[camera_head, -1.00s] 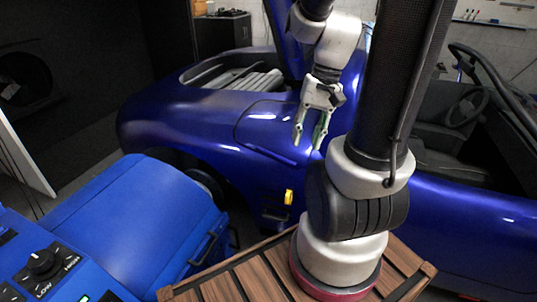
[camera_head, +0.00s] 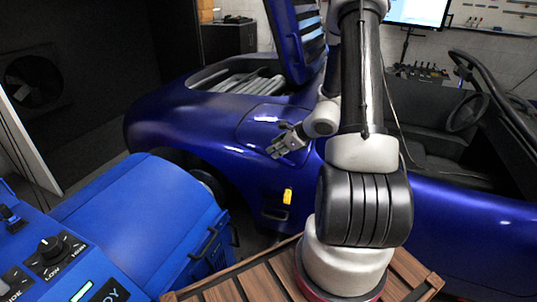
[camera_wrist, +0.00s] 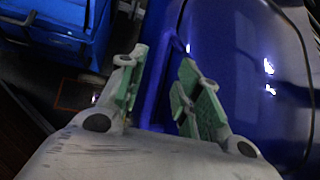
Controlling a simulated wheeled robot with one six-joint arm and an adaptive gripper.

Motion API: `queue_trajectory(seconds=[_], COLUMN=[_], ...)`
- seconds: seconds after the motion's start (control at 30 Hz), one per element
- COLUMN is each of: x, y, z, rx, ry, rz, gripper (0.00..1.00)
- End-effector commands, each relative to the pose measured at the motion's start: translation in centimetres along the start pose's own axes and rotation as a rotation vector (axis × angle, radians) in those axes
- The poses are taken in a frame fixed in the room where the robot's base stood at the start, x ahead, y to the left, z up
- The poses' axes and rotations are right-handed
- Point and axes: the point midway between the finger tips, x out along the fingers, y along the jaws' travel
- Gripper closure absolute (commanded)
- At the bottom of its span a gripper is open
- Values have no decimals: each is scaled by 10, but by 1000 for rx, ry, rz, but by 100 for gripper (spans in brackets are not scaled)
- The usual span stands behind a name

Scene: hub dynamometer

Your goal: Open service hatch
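My gripper (camera_head: 285,143) is in front of the blue car's (camera_head: 165,118) side, pointing left. In the wrist view its two green-padded fingers (camera_wrist: 160,62) are apart with nothing between them. A panel outline (camera_head: 265,122) shows on the car's side, just behind the gripper. The car's blue surface (camera_wrist: 258,75) fills the right of the wrist view. A blue machine (camera_head: 150,215) with a dark handle (camera_head: 204,243) on its right face stands at the lower left. No part is clearly marked as the service hatch, so I cannot tell which one it is.
A yellow tag (camera_head: 288,196) and a dark bracket (camera_head: 275,214) are low on the car's side. The car's raised lid (camera_head: 294,40) stands behind my arm. A wooden slatted surface (camera_head: 235,290) lies below. A control panel with a knob (camera_head: 50,247) is at lower left.

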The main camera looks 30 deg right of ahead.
Motion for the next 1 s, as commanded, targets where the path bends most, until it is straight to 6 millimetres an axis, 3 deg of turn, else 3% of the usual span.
queue_trajectory(seconds=[0.3, 0.67, 0.7, 0.87, 1.0], x=[50, 60, 60, 59, 59], y=[2, 1, 1, 1, 1], z=[0, 0, 0, 0, 0], rx=[-2, -4, -4, -4, -4], ry=[0, -1, -1, -1, -1], rz=[4, 3, 3, 3, 3], gripper=[66, 66, 68, 97, 100])
